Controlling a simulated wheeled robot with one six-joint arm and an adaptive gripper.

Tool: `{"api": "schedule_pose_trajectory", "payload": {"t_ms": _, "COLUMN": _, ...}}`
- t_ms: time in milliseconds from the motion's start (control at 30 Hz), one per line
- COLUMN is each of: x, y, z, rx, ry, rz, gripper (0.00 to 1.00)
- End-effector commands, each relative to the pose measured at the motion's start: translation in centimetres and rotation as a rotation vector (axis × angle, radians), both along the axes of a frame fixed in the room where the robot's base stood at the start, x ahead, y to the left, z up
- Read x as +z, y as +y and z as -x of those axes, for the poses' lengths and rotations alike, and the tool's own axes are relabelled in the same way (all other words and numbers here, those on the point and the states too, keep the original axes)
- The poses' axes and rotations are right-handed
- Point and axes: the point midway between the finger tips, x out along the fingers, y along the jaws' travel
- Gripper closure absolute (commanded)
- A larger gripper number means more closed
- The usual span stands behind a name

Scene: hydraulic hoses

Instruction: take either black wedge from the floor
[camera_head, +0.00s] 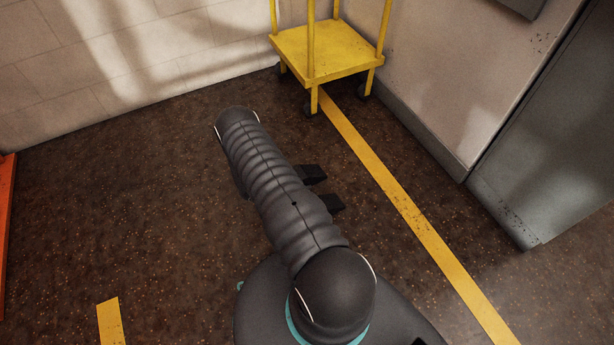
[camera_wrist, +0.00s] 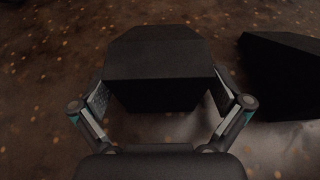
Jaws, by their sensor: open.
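One black wedge (camera_wrist: 158,68) is in the middle of the wrist view, on the brown speckled floor. My gripper (camera_wrist: 160,98) is open, with one finger on each side of this wedge. The fingers sit close to its sides; I cannot tell whether they touch it. The second black wedge (camera_wrist: 285,72) lies apart, to the right, cut off by the picture edge. In the head view the two wedges show as small dark blocks, one farther (camera_head: 312,174) and one nearer (camera_head: 331,203), both partly hidden behind my arm. My gripper is hidden there.
A yellow cart (camera_head: 325,52) on wheels stands by the back wall. A yellow floor stripe (camera_head: 400,200) runs right of the wedges. A grey cabinet (camera_head: 545,150) stands at the right, and an orange edge (camera_head: 6,200) shows at far left. The floor left of my arm is clear.

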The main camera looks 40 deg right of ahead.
Motion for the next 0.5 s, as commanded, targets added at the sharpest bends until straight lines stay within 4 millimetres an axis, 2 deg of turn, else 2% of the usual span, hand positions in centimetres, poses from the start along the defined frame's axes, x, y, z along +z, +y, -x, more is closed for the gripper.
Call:
{"api": "schedule_pose_trajectory", "payload": {"t_ms": 33, "x": -0.30, "y": -0.80, "z": 0.20, "rx": -0.004, "ry": -0.001, "rz": 0.000, "gripper": 0.00}}
{"api": "schedule_pose_trajectory", "payload": {"t_ms": 133, "x": -0.66, "y": -1.58, "z": 0.33, "rx": -0.001, "ry": 0.000, "rz": 0.000, "gripper": 0.00}}
{"api": "schedule_pose_trajectory", "payload": {"t_ms": 367, "x": -0.69, "y": -1.71, "z": 0.31, "rx": 0.000, "ry": 0.000, "rz": 0.000, "gripper": 0.00}}
{"api": "schedule_pose_trajectory", "payload": {"t_ms": 500, "x": -0.68, "y": -1.70, "z": 0.31, "rx": 0.000, "ry": 0.000, "rz": 0.000, "gripper": 0.35}}
